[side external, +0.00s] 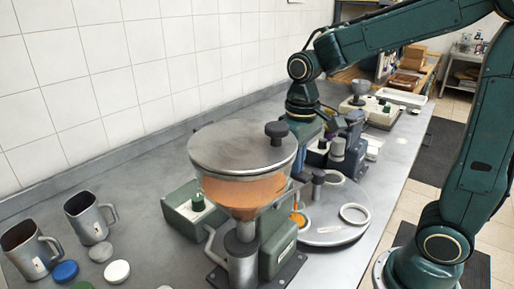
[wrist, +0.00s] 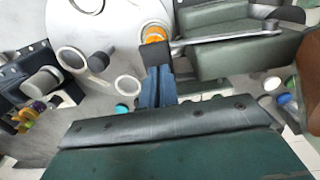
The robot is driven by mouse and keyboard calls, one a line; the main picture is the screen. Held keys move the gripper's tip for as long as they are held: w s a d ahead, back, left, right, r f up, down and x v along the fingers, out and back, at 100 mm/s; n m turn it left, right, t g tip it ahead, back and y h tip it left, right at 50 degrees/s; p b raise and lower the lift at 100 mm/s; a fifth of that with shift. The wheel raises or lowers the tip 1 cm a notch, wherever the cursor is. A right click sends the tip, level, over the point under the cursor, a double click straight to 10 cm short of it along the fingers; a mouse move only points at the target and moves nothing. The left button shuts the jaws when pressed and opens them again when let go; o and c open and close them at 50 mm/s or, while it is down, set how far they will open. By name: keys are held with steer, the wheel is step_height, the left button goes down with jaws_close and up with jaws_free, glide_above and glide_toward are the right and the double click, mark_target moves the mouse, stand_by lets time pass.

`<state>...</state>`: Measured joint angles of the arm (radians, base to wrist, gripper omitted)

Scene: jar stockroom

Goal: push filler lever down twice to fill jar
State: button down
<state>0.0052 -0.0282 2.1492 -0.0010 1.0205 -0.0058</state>
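The filler has a round grey hopper (side external: 243,145) with orange contents and stands at the front of the bench in the side view. Its grey lever rod (wrist: 225,38) runs left in the wrist view to a dark block at my gripper (wrist: 157,62). I cannot tell whether that block is the lever's grip or my fingertips. My blue fingers are close together there; whether they are shut is unclear. In the side view my gripper is partly hidden behind the hopper lid. A jar with orange contents (wrist: 155,33) stands on the round plate (side external: 325,236), just beyond the fingers.
A white ring (side external: 354,214) lies on the plate. A green box (side external: 194,212) stands left of the filler. Two metal mugs (side external: 90,219) and several coloured lids (side external: 65,271) are at the left. More equipment stands behind my gripper. Free bench lies between mugs and box.

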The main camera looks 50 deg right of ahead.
stand_by(0.6)
steer(key=shift+r, duration=3.1)
steer(key=shift+f, duration=0.4)
steer(key=shift+f, duration=0.35)
steer(key=shift+d+f, duration=0.15)
steer(key=shift+f, duration=1.1)
steer(key=shift+d+f, duration=0.15)
steer(key=shift+f, duration=1.1)
steer(key=shift+r, duration=3.3)
